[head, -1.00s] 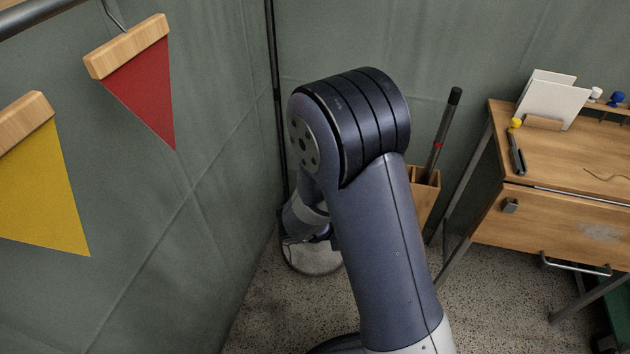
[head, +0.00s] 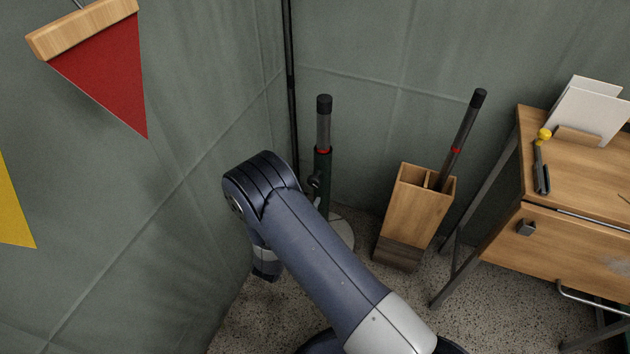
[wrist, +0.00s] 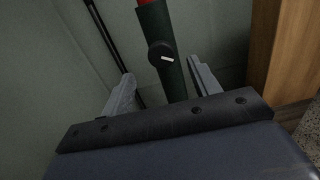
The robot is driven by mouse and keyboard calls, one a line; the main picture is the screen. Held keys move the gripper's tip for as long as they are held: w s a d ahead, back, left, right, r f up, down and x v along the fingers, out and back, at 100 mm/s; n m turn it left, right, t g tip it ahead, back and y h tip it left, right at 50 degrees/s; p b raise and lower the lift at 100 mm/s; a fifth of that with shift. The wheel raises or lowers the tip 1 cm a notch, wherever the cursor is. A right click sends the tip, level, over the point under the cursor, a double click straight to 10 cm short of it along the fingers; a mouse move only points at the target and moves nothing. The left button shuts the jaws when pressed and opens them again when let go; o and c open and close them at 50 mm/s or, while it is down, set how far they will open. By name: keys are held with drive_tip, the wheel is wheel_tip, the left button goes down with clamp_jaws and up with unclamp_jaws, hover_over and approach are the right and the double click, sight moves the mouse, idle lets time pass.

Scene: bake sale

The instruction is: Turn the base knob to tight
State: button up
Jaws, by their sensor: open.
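The base knob (wrist: 159,50) is a small black round knob with a white pointer mark, on the side of a dark green post (wrist: 177,82). The mark points right and slightly down in the wrist view. In the head view the knob (head: 315,181) sits on the left side of the upright post (head: 323,162), with a round pale base (head: 342,236) on the floor. My gripper (wrist: 162,72) is open, with its fingers apart on either side of the post in the image. The knob shows beyond the fingertips, not gripped. In the head view my arm hides the fingers.
A wooden bin (head: 413,216) holding a second dark pole (head: 462,138) stands right of the post. A wooden desk (head: 575,190) is farther right. Green fabric walls (head: 200,110) close in at left and behind, with a thin black pole (head: 290,80) in the corner.

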sight(313, 184)
drive_tip(key=b+x, duration=0.1)
drive_tip(key=x, duration=0.7)
drive_tip(key=shift+w+d, duration=0.1)
drive_tip(key=shift+w, duration=0.05)
drive_tip(key=c, duration=1)
drive_tip(key=shift+o, duration=0.2)
drive_tip(key=shift+f+b, duration=0.15)
drive_tip(key=shift+b, duration=0.25)
